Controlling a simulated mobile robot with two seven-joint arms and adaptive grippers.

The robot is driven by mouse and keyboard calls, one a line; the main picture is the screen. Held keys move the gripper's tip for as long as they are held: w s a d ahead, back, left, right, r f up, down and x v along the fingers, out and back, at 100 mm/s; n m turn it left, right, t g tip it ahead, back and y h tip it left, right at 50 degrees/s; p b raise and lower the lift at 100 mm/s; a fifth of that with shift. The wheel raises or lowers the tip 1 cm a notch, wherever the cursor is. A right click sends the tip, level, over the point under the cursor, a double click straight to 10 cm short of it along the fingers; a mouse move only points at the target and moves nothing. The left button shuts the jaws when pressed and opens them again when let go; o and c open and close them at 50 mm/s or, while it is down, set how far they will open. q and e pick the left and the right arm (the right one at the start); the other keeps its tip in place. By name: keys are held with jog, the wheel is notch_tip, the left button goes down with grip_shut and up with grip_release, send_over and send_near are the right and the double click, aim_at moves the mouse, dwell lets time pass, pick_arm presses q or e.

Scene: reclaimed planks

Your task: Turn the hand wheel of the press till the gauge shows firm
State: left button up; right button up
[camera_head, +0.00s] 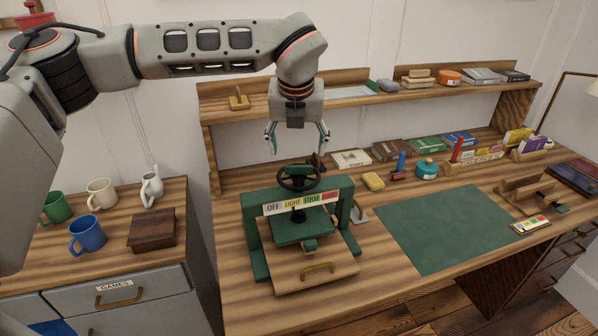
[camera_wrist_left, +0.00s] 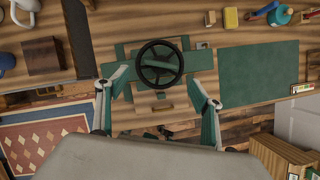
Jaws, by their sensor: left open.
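The press (camera_head: 344,204) is a dark green frame on the wooden bench, with a black hand wheel (camera_head: 299,178) on top. The wheel lies flat and has a dark knob at its far right. The gauge strip (camera_head: 301,202) on the front crossbar reads OFF, LIGHT, FIRM and a red last label; I cannot make out where a pointer stands. A green plate (camera_head: 301,230) hangs under the crossbar above a wooden board. My left gripper (camera_head: 298,142) is open and empty, pointing down above the wheel and apart from it. In the left wrist view the wheel (camera_wrist_left: 160,64) shows between the fingers.
A green mat (camera_head: 445,228) lies right of the press, mostly bare. A yellow block (camera_head: 373,181) and a white box (camera_head: 351,159) are near the press. Mugs and a wooden box (camera_head: 153,230) stand on the left cabinet. A shelf (camera_head: 365,101) runs behind my gripper.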

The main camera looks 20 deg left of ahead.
aim_at(298, 166)
pick_arm(q)
jog(key=shift+w+f, duration=0.2)
jog(key=shift+f, duration=0.25)
jog(key=p+x, duration=0.1)
jog(key=x, duration=0.6)
jog(key=shift+w, duration=0.1)
jog(key=c, duration=1.1)
